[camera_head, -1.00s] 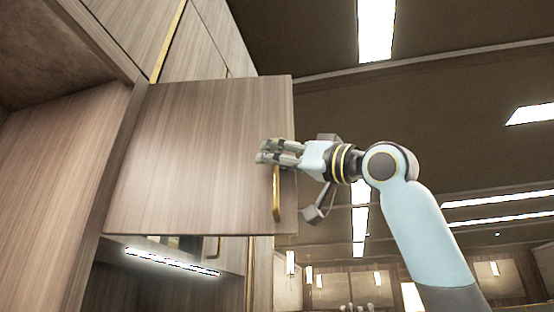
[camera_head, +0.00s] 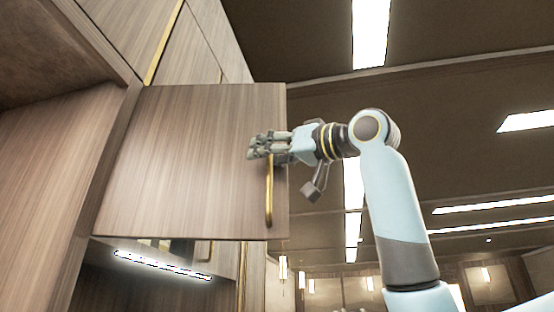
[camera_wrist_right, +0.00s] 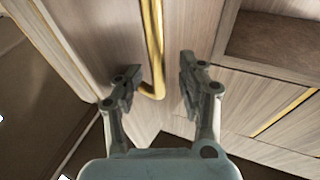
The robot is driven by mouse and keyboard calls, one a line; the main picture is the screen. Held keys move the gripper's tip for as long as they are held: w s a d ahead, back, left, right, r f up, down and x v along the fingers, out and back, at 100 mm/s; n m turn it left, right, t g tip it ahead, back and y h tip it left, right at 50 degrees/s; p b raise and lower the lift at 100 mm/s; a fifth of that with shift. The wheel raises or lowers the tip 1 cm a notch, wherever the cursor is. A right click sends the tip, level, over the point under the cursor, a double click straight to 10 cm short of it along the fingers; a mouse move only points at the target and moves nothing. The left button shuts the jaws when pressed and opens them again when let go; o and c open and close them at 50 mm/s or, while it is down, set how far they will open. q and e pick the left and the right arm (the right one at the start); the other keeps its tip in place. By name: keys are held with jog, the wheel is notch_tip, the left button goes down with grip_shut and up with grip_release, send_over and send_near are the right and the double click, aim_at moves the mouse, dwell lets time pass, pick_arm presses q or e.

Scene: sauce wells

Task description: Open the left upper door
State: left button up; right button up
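The wooden upper door (camera_head: 190,165) stands swung out from its cabinet, its broad face toward me in the head view. A vertical gold bar handle (camera_head: 269,200) sits near its right edge. My right gripper (camera_head: 262,148) is at the upper part of this handle, coming in from the right. In the right wrist view, the gold handle (camera_wrist_right: 153,50) runs down between the two fingers of my right gripper (camera_wrist_right: 157,85). The fingers are spread, with gaps on both sides of the handle. My left gripper is not in view.
A lit strip (camera_head: 160,264) shows under the cabinet, below the door. A tall wooden panel (camera_head: 45,190) stands at the left, and more cabinet fronts with gold trim are above. The room to the right of the door is open, apart from my right arm.

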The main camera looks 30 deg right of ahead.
jog(key=s+a+f+b, duration=0.2)
jog(key=s+a+f, duration=0.1)
jog(key=s, duration=0.7)
jog(key=shift+a+f, duration=0.4)
jog(key=shift+f, duration=0.2)
dwell(0.5)
dwell(0.4)
